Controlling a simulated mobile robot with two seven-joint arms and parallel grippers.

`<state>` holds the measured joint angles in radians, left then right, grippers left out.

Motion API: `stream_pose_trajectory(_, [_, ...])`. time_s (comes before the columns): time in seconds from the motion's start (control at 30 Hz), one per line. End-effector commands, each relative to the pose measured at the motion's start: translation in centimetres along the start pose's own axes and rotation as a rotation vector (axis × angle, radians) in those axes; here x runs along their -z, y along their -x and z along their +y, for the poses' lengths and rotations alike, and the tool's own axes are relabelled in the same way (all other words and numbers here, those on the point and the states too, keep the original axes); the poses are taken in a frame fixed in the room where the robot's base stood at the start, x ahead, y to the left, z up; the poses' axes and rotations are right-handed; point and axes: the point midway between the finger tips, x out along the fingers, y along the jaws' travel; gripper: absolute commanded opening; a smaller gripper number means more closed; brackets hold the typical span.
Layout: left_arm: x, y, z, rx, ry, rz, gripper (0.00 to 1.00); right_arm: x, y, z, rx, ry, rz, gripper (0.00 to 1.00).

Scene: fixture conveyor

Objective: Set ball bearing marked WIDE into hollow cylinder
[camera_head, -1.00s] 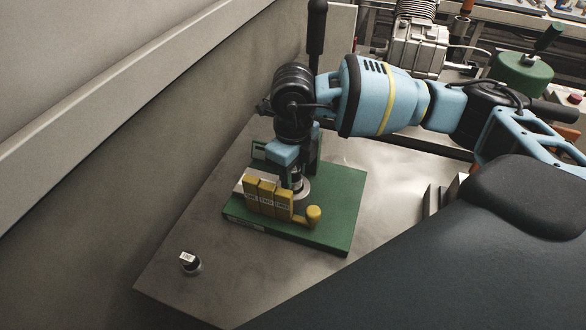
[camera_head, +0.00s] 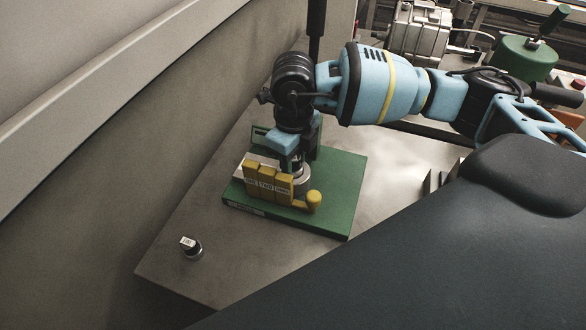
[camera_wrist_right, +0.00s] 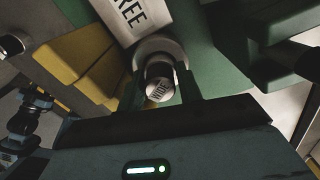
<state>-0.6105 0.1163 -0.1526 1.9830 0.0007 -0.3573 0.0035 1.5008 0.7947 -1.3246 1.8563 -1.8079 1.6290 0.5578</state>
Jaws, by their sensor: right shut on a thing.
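The ball bearing marked WIDE (camera_wrist_right: 159,88) is a dark and pale round piece between my right gripper's fingers in the right wrist view. My right gripper (camera_wrist_right: 158,92) is shut on it. The hollow cylinder (camera_wrist_right: 160,46) shows as a grey ring just beyond the bearing; I cannot tell how far the bearing is inside it. In the head view my right gripper (camera_head: 292,167) points down at the cylinder (camera_head: 302,183), which stands on a green base (camera_head: 325,218). The fingers and yellow blocks partly hide it there. My left gripper is not in view.
Yellow labelled blocks (camera_head: 266,184) with a yellow knob (camera_head: 314,198) stand along the base's front side. A small dark piece with a white label (camera_head: 190,247) sits apart on the grey table (camera_head: 225,267). A wall (camera_head: 170,135) rises at left.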

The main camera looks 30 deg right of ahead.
Motion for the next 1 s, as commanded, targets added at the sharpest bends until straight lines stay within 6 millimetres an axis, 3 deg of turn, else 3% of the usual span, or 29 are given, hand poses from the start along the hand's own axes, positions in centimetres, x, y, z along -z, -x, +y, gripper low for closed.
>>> stream_pose_trajectory(1.0, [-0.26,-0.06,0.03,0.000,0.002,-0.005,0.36,-0.03,-0.67,-0.01,0.001,0.000,-0.001,0.03])
